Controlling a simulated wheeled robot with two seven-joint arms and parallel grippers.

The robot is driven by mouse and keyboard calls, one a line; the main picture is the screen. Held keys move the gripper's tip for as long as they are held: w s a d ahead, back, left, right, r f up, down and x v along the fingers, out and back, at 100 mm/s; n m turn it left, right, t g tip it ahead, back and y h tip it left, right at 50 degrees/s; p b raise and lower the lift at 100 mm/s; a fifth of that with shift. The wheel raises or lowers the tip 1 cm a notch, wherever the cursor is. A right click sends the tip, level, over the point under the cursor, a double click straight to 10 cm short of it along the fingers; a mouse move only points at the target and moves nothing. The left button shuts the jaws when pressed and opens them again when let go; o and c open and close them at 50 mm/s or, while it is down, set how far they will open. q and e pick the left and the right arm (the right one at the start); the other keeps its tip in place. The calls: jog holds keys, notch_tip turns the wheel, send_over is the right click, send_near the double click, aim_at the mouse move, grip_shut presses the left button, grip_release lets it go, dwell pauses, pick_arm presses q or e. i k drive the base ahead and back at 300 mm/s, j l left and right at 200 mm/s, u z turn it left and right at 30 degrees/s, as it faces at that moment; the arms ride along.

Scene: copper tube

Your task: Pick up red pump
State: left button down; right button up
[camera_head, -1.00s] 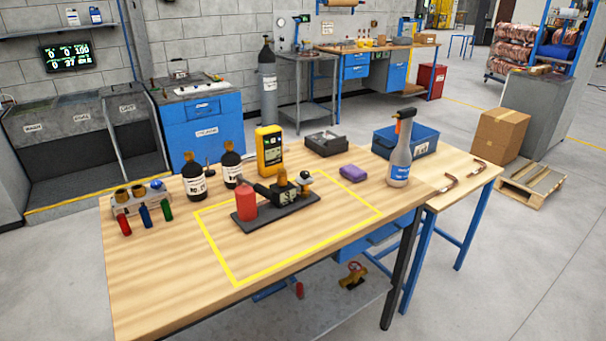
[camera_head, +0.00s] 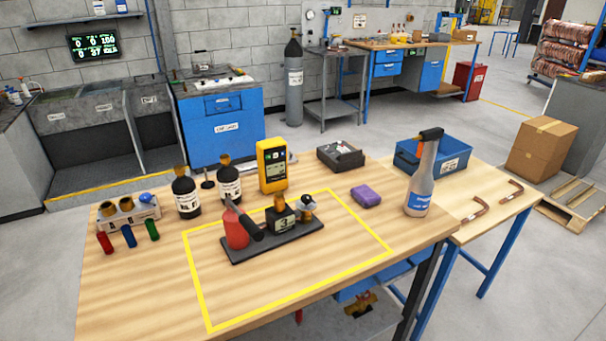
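The red pump (camera_head: 236,233) stands at the left end of a dark base plate (camera_head: 290,242) inside the yellow outline on the wooden workbench. Neither of my grippers shows in the head view.
Two dark bottles (camera_head: 186,197), a yellow meter (camera_head: 272,165) and a grey box (camera_head: 340,156) stand behind the plate. Coloured cylinders (camera_head: 128,236) lie left. A purple sponge (camera_head: 366,195), spray bottle (camera_head: 423,175) and blue bin (camera_head: 462,160) are right. The bench front is clear.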

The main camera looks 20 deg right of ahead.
aim_at(279, 229)
jog(key=i+l+u, duration=0.1)
jog(key=l, duration=0.2)
jog(key=i+l+u, duration=0.2)
jog(key=l, duration=0.4)
jog(key=i+l+u, duration=0.1)
jog(key=i+l, duration=0.1)
jog(key=l, duration=0.1)
